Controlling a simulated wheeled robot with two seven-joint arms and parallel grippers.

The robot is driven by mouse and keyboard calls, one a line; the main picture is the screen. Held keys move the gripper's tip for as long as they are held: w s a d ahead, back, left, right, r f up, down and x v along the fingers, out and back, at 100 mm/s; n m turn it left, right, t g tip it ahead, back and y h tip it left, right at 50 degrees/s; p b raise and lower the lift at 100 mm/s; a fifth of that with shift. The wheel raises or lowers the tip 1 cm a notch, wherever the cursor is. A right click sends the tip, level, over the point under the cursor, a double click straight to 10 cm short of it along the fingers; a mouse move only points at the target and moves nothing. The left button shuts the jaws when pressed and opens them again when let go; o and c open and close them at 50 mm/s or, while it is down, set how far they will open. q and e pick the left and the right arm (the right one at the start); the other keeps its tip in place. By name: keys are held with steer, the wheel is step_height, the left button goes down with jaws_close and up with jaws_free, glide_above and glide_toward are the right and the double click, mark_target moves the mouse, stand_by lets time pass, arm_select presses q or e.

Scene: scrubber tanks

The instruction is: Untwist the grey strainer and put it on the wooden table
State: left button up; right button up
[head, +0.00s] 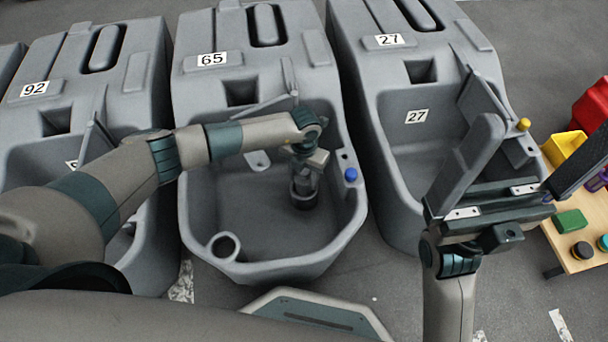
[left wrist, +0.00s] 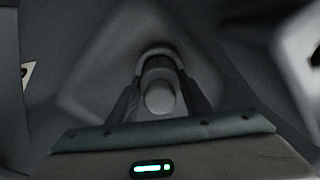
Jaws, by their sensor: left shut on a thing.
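The grey strainer (head: 303,199) stands on the floor of the middle tank (head: 232,262), numbered 65, toward its right side. My left gripper (head: 305,179) reaches down into this tank and is shut on the strainer's upper part. In the left wrist view the strainer's pale round top (left wrist: 160,97) sits between the two dark fingers, with a darker ring behind it. The wooden table (head: 561,236) is at the right edge of the head view, only partly in view. My right gripper (head: 541,150) is open and empty, raised in front of the right tank and the table.
Tanks 92 (head: 78,80) and 27 (head: 400,150) flank the middle tank. The table carries a yellow bin (head: 563,148), a red container (head: 592,105), a green block (head: 570,222) and small round pieces. A blue knob (head: 351,174) sits on the middle tank's right rim.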

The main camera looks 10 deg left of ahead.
arm_select(q)
steer(key=shift+n+p, duration=0.3)
steer(key=shift+n, duration=0.3)
steer(key=shift+r+n+p, duration=0.1)
steer(key=shift+n+p, duration=0.55)
steer(key=shift+n, duration=0.05)
steer(key=shift+n+p, duration=0.55)
steer(key=shift+n, duration=0.25)
steer(key=shift+n+p, duration=0.4)
steer(key=shift+n, duration=0.1)
